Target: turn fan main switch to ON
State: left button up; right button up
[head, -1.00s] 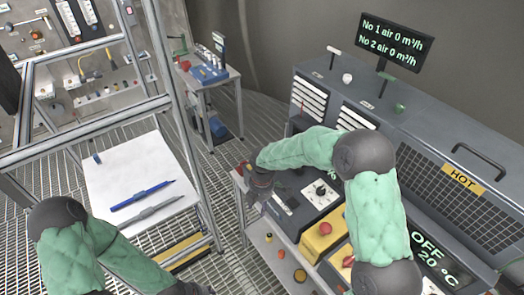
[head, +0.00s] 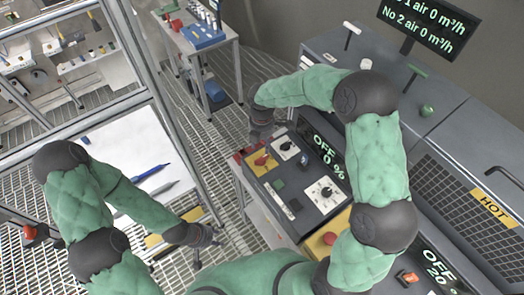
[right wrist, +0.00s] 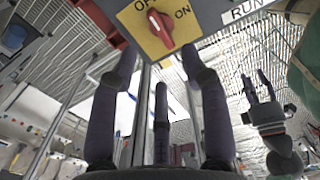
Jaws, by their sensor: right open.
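The panel display (head: 326,158) reads OFF, 0 %. My right gripper (head: 256,136) is just beyond the switch in the head view, open and empty. In its wrist view the fingers (right wrist: 160,66) are spread below the knob, apart from it. My left gripper (head: 207,243) hangs over the grating, fingers spread, empty.
A white table with pens (head: 150,172) stands left, behind a metal frame. A small workbench (head: 203,38) stands at the back.

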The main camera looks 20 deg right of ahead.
aim_at(261, 159)
notch_tip(261, 159, down, 9)
jog(key=shift+w+r+p, duration=0.15)
jog(key=shift+p, duration=0.3)
jog(key=shift+w+d+f, duration=0.1)
jog(key=shift+w+f, duration=0.05)
jog(key=shift+f, duration=0.15)
grip_shut()
